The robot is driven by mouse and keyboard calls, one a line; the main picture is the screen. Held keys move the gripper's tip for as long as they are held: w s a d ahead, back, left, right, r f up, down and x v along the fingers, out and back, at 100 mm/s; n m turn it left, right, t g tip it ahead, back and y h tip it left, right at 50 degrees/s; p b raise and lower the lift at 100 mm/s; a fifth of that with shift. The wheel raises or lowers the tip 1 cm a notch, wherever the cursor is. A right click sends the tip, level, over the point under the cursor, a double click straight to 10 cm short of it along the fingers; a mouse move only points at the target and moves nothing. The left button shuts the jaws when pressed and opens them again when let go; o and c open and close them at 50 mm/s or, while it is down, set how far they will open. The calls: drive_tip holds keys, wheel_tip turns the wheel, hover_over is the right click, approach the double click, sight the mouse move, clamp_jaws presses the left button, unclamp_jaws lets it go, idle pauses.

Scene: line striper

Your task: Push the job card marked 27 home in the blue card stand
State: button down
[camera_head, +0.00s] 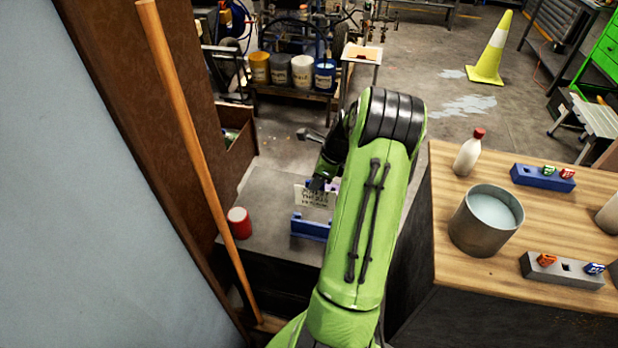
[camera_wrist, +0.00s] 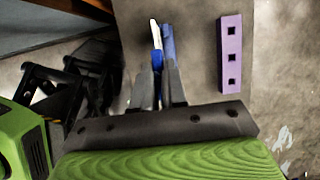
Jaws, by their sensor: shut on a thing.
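The print is too small to read, so I cannot make out the number. My gripper (camera_head: 320,184) is at the card's upper edge, partly hidden by my arm. In the wrist view, my gripper (camera_wrist: 158,72) is shut on the card, whose white edge (camera_wrist: 154,32) shows beyond the fingers, beside the blue stand (camera_wrist: 168,42). I cannot tell how deep the card sits in its slot.
A purple block (camera_wrist: 231,52) with three square holes lies right of the fingers in the wrist view. A wooden bench (camera_head: 450,225) with a metal pot (camera_head: 468,230) is at the right. A wooden pole (camera_head: 190,140) leans at the left.

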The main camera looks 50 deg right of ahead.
sight(316, 194)
drive_tip(key=shift+f+b, duration=2.95)
drive_tip(key=shift+r+p, duration=0.1)
drive_tip(key=shift+p, duration=0.4)
wheel_tip(316, 194, down, 8)
drive_tip(key=b, duration=0.2)
drive_tip(key=shift+r, duration=0.15)
idle(3.2)
drive_tip(key=c, duration=0.8)
unclamp_jaws()
